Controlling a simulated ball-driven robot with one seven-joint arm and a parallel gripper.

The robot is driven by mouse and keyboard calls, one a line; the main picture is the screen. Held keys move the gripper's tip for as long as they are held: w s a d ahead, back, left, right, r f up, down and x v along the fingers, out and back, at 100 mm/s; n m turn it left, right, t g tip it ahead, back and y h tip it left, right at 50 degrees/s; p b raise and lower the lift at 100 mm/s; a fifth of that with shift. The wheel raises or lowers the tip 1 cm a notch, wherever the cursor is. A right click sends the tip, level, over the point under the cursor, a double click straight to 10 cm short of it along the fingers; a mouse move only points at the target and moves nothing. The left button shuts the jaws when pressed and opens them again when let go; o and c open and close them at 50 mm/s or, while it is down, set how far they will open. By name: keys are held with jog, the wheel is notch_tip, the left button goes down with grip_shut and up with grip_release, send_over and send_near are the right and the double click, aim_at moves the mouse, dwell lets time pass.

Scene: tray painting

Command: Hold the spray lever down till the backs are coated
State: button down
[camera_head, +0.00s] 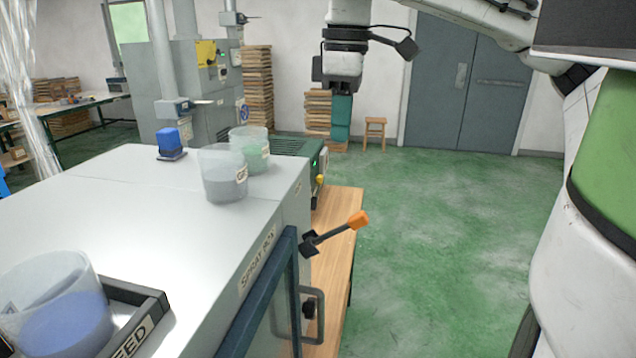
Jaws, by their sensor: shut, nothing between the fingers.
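The spray lever (335,232) has a dark shaft and an orange tip. It sticks out from the right side of the white spray box (150,195), tilted up toward the right. The box front carries the label "SPRAY BOX" beside a blue-framed door (262,300) with a grey handle. My gripper (342,92) hangs at the top centre, shut and empty. In the picture it is well above the orange tip and apart from it. No tray backs can be made out.
On the box top stand a cup of grey paint (224,175), a cup of green paint (251,150), a blue knob-like thing (168,140) and a cup of blue paint (55,310) at a "FEED" holder (128,335). A wooden bench (342,200) stands right of the box. Green floor lies open beyond.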

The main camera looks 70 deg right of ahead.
jog(key=shift+s+r, duration=0.1)
dwell(0.3)
send_over(351, 217)
jog(key=w, duration=0.2)
jog(key=f, duration=0.9)
jog(key=shift+w+a+f, duration=0.1)
jog(key=shift+a+f, duration=0.1)
jog(key=shift+f, duration=0.2)
jog(key=shift+s+d+f+p, duration=0.1)
jog(key=shift+s+f+p, duration=0.05)
jog(key=shift+s+f, duration=0.3)
jog(key=shift+s+f+p, duration=0.15)
jog(key=shift+s+f, duration=0.1)
jog(key=shift+f, duration=0.3)
jog(key=shift+s+f, duration=0.45)
jog(key=shift+f, duration=0.2)
jog(key=shift+d+f, duration=0.1)
